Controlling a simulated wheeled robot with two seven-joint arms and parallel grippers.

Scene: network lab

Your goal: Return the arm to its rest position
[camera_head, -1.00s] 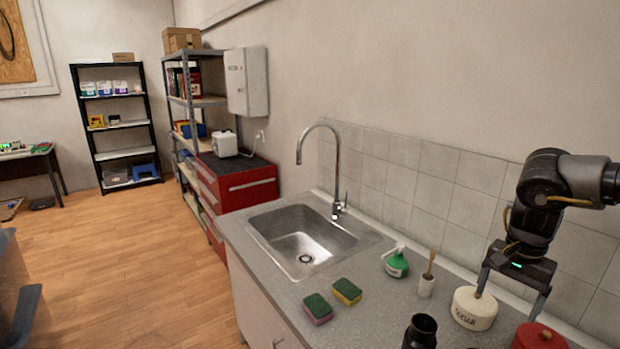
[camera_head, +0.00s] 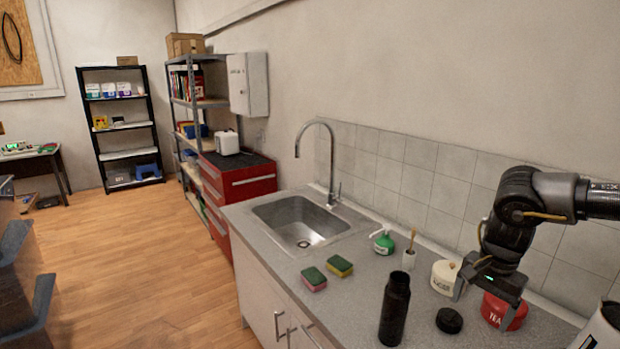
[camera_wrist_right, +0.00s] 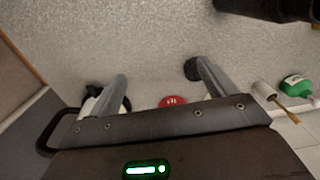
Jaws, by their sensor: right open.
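My right arm comes in from the right in the head view. Its gripper (camera_head: 484,303) is open, with fingers pointing down and apart, in front of the red TEA canister (camera_head: 497,313) and right of the black lid (camera_head: 449,320). I see nothing held between the fingers. The white sugar canister (camera_head: 443,277) stands just behind, partly covered by a finger. In the right wrist view the two fingers (camera_wrist_right: 160,76) are spread over the grey counter, with a red lid (camera_wrist_right: 172,101) showing between them. My left gripper is not in view.
A tall black bottle (camera_head: 395,310) stands on the counter (camera_head: 350,290) left of the gripper. Two sponges (camera_head: 339,266), a green soap bottle (camera_head: 383,243), a brush holder (camera_head: 408,260) and the sink (camera_head: 300,222) lie farther left. A white container (camera_head: 600,328) is at lower right.

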